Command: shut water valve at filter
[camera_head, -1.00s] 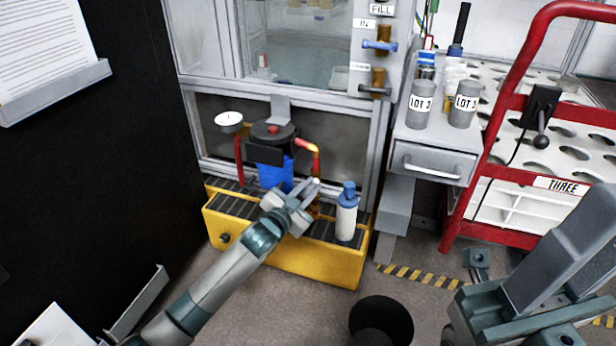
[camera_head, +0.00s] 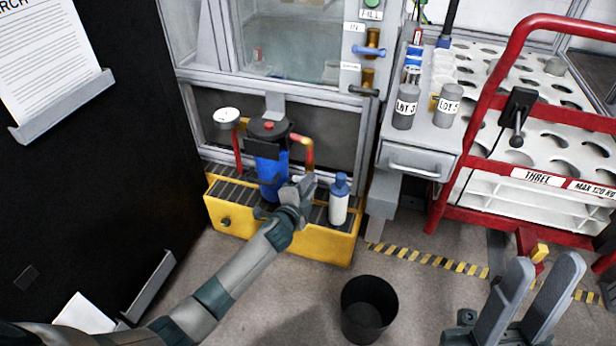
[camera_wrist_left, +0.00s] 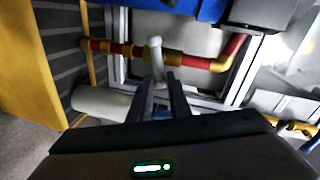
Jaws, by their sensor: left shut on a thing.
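The water filter (camera_head: 270,172) is a blue housing with a black cap and red button, standing above the yellow grated trough. A red and brass pipe (camera_head: 308,150) comes down on its right; it also shows in the left wrist view (camera_wrist_left: 190,58). A pale valve lever (camera_wrist_left: 155,50) sticks out from this pipe. My left gripper (camera_head: 306,184) is at the pipe, right of the filter. In the left wrist view its fingers (camera_wrist_left: 158,88) are closed around the lever's lower end. My right gripper (camera_head: 542,282) is open and empty at lower right.
A white bottle with blue cap (camera_head: 339,200) stands in the yellow trough (camera_head: 285,240), close right of my left gripper. A black bin (camera_head: 368,308) stands on the floor in front. A red cart (camera_head: 480,140) is at right. A round gauge (camera_head: 227,116) is left of the filter.

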